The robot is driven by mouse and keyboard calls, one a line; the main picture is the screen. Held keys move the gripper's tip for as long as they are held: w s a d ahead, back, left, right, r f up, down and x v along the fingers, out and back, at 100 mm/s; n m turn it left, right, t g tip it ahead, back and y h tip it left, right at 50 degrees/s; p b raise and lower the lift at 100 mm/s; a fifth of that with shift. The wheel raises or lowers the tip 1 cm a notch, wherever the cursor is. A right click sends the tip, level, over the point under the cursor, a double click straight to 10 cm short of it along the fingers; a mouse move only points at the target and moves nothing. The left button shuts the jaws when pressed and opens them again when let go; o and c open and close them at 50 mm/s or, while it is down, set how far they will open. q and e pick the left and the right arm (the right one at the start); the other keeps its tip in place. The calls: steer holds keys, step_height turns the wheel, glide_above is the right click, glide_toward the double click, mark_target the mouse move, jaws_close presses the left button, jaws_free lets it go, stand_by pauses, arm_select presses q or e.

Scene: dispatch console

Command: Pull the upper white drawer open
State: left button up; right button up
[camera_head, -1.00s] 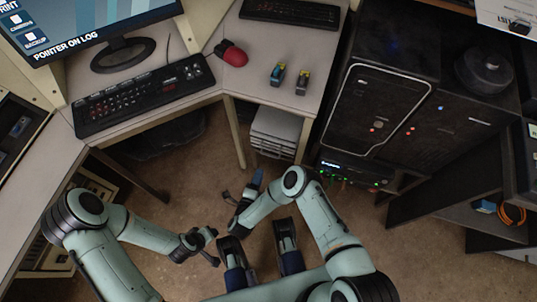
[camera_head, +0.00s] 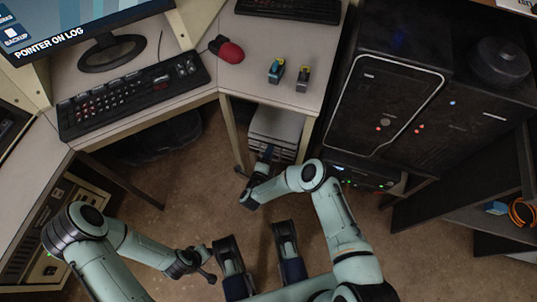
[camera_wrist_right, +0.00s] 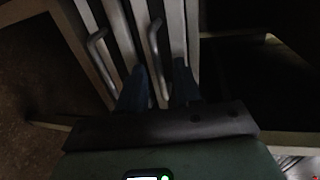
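The white drawer unit (camera_head: 274,124) stands under the right part of the desk, its front towards me. My right gripper (camera_head: 267,154) is right at its front in the head view and hides part of it. In the right wrist view two bar handles show on pale drawer fronts. The left handle (camera_wrist_right: 97,48) is outside the fingers. The right handle (camera_wrist_right: 154,40) runs down between the two open fingers of my right gripper (camera_wrist_right: 159,88); contact cannot be made out. The drawers look closed. My left gripper (camera_head: 208,275) hangs low over the floor, away from the unit; its fingers are too small to read.
A desk leg (camera_head: 232,135) stands just left of the drawer unit. A black computer tower (camera_head: 385,105) stands to the right. The desk holds a keyboard (camera_head: 135,93), a red mouse (camera_head: 230,51) and two small items. The floor in front is clear.

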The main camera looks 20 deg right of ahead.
jaws_close()
stand_by(1.4)
